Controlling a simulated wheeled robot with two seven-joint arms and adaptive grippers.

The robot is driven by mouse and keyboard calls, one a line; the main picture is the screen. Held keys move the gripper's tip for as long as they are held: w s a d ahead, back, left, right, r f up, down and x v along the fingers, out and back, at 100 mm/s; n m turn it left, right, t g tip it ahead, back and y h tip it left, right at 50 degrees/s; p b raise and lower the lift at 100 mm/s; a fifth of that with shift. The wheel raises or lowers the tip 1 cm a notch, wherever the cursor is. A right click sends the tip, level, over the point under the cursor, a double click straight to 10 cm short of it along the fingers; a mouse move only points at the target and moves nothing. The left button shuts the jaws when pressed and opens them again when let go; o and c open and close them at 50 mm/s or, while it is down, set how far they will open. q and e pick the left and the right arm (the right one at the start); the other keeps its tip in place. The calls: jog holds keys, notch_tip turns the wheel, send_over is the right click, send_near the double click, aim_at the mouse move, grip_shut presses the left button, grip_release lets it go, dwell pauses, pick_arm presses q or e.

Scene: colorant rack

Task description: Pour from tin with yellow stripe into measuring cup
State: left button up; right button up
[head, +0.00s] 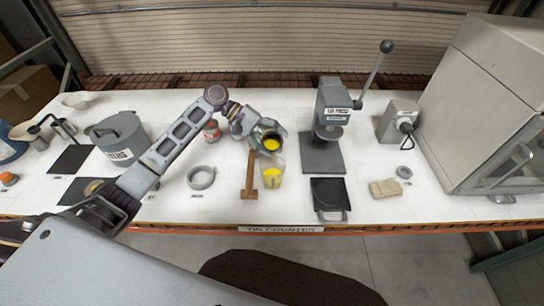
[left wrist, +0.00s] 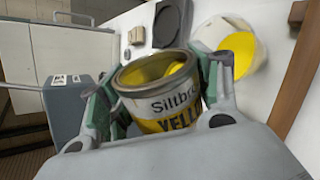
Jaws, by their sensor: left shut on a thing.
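The tin with the yellow stripe (left wrist: 165,100) is open, shows yellow colorant inside, and carries the letters "YELL" on its yellow band. My left gripper (head: 262,134) is shut on it and holds it tilted above the table; the left wrist view shows a finger on each side of the tin. The tin (head: 271,143) is just behind and above the measuring cup in the head view. The clear measuring cup (head: 272,172) stands on the table with yellow colorant in it; it also shows in the left wrist view (left wrist: 258,50). My right gripper is not in view.
A wooden stand (head: 250,178) is close left of the cup. A grey ring (head: 201,177) and a red-labelled tin (head: 212,130) are further left. A lever press (head: 322,140) and a black plate (head: 330,194) are to the right. A sponge-like block (head: 386,188) lies beyond.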

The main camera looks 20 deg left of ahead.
pick_arm(q)
jog(key=shift+w, duration=0.25)
jog(key=shift+w+a+f+n+g, duration=0.1)
jog(key=shift+w+f+n+g, duration=0.05)
jog(key=shift+f+n+g, duration=0.2)
jog(key=shift+a+r+n+g+h, duration=0.2)
jog(key=shift+n+g+h, duration=0.05)
jog(key=shift+g+h, duration=0.1)
jog(key=shift+s+d, duration=0.15)
jog(key=shift+s, duration=0.05)
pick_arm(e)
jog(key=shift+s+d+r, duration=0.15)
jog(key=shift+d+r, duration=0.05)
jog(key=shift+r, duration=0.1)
pick_arm(q)
jog(key=shift+r, duration=0.1)
